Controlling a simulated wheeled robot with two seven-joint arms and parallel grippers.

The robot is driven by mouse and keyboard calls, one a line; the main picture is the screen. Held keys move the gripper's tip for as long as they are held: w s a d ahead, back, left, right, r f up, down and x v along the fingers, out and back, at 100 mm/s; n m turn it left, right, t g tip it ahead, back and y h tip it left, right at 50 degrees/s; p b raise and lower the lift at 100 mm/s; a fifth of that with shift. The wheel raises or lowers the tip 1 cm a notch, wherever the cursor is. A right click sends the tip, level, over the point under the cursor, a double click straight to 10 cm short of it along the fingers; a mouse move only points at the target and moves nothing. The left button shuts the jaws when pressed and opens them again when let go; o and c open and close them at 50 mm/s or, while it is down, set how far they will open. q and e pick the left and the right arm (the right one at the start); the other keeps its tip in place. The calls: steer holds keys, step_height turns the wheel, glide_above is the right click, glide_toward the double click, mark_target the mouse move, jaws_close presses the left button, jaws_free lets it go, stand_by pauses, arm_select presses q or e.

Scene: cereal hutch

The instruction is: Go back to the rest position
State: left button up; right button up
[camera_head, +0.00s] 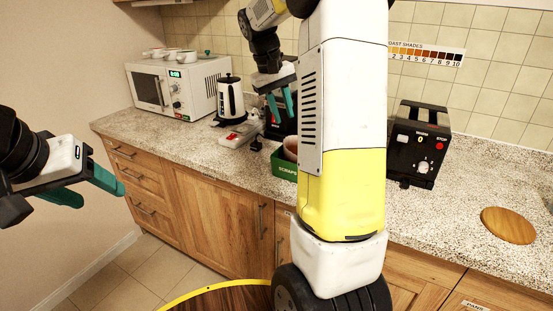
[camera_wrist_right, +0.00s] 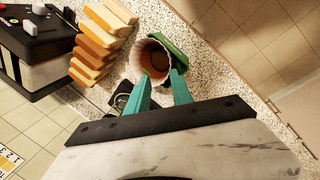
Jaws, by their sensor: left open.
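My left gripper (camera_head: 103,192) is at the left edge of the head view, over the floor in front of the drawers, with its teal fingers apart and nothing between them. My right gripper (camera_head: 281,107) is above the counter near the back wall, its teal fingers pointing down. In the right wrist view the right gripper's fingers (camera_wrist_right: 161,80) are apart and look empty. A cup with a pale rim and brown inside (camera_wrist_right: 152,60) shows beyond the fingertips. My own right arm hides the middle of the counter in the head view.
The counter holds a white microwave (camera_head: 180,86), a kettle (camera_head: 230,98), a green scraps bin (camera_head: 283,166), a black toaster (camera_head: 418,142) and a round wooden board (camera_head: 508,225). Bread slices (camera_wrist_right: 98,45) show in the right wrist view. A round wooden top (camera_head: 228,298) is at the bottom.

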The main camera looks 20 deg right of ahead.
steer(key=shift+v, duration=1.65)
steer(key=s+a+t+y, duration=0.1)
steer(key=s+a, duration=0.3)
steer(key=s, duration=0.4)
steer(key=s+a+f+t+y, duration=0.1)
steer(key=s+a+t+y, duration=0.1)
steer(key=s+a, duration=0.3)
steer(key=s+a+t+y, duration=0.2)
steer(key=s+a+t, duration=0.1)
steer(key=s, duration=0.8)
steer(key=shift+a+f, duration=0.35)
steer(key=shift+a, duration=0.5)
steer(key=shift+d, duration=0.1)
